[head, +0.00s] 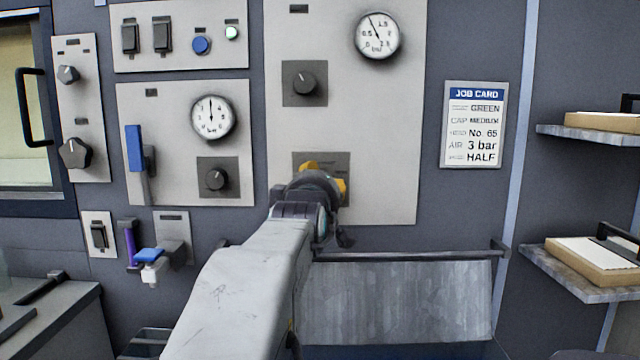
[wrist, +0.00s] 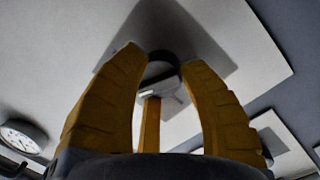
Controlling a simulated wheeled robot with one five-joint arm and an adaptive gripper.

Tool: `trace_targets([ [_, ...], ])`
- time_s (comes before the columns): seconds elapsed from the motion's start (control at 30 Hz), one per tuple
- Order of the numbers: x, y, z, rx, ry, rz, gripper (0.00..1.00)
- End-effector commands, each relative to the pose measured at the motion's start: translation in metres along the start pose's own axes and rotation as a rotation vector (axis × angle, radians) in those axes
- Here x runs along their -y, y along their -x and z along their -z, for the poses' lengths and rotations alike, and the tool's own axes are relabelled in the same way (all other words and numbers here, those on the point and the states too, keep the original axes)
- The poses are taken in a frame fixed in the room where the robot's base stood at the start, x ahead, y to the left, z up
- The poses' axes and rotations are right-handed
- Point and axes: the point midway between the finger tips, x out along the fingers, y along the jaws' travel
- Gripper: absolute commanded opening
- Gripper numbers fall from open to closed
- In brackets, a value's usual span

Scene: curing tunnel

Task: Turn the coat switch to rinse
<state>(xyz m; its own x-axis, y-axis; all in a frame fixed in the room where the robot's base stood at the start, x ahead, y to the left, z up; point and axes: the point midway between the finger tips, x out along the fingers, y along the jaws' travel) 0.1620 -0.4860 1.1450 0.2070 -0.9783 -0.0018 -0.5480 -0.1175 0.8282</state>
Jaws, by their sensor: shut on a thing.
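My gripper (head: 326,177) reaches the dark square plate (head: 341,160) low on the large light panel in the head view. Its yellow fingers and wrist cover most of that plate. In the wrist view, my fingers (wrist: 163,76) are closed around a dark round knob (wrist: 161,57), which I take to be the coat switch. A third finger stands below it. The knob's pointer and markings are hidden in the head view and too dark to read in the wrist view, so its setting cannot be told.
Another knob (head: 304,83) and a gauge (head: 378,36) sit above on the same panel. A rail (head: 420,255) runs below it. A job card (head: 473,124) hangs to the right, near shelves (head: 575,288). Left panels carry a gauge (head: 212,117), switches and a blue lever (head: 135,148).

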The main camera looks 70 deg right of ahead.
Motion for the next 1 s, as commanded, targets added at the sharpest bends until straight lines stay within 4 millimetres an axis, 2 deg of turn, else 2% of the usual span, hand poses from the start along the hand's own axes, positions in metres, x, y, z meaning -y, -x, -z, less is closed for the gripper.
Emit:
trace_targets([
  [0.57, -0.0001, -0.0001, 0.0012, -0.002, -0.070, 0.000, 0.06],
  [1.0, -0.0029, 0.0001, 0.0042, 0.018, -0.351, 0.024, 0.06],
])
